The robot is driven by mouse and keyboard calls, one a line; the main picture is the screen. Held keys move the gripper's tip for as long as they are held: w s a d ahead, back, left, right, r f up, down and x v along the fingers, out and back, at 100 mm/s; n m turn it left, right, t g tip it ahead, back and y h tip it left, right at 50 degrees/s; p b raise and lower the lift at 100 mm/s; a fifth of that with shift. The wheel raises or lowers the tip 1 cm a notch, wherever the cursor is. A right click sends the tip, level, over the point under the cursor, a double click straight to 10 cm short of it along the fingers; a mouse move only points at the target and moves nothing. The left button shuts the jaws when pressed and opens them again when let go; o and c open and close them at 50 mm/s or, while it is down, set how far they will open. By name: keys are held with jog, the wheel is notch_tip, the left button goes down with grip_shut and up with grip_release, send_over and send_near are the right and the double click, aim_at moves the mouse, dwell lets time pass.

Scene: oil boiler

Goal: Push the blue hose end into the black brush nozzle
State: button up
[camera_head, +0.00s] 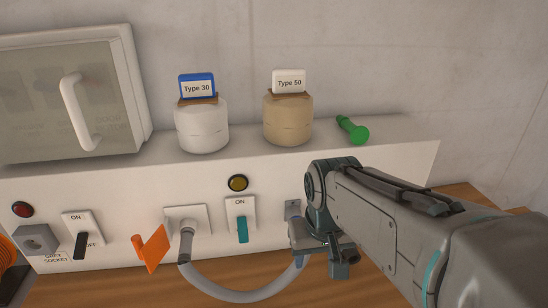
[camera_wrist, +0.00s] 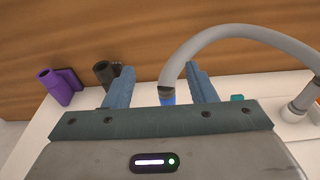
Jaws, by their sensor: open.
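A grey hose (camera_head: 235,295) arcs from a socket on the white front panel towards my gripper (camera_head: 325,258). In the wrist view my gripper (camera_wrist: 157,67) is open. The blue hose end (camera_wrist: 167,98) shows between its fingers, nearer the right finger and apparently not clamped; its lower part is hidden behind the gripper body. The black brush nozzle (camera_wrist: 102,73) lies just beyond the left finger, which partly covers it. The nozzle and hose end are apart.
A purple nozzle (camera_wrist: 58,88) is left of the black one. On the panel are an orange lever (camera_head: 152,248), a teal switch (camera_head: 242,228) and a black switch (camera_head: 80,243). Two jars (camera_head: 202,128) (camera_head: 288,122) and a green piece (camera_head: 354,132) stand on the ledge.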

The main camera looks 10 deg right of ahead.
jog(key=w+r+g+p, duration=0.2)
jog(key=w+r+p, duration=0.4)
jog(key=w+r, duration=0.4)
jog(key=f, duration=0.6)
jog(key=f+p, duration=0.1)
jog(key=f, duration=0.6)
jog(key=shift+w+a+f+p, duration=0.1)
jog(key=shift+w+f+p, duration=0.1)
jog(key=shift+p, duration=0.1)
jog(key=c, duration=1.1)
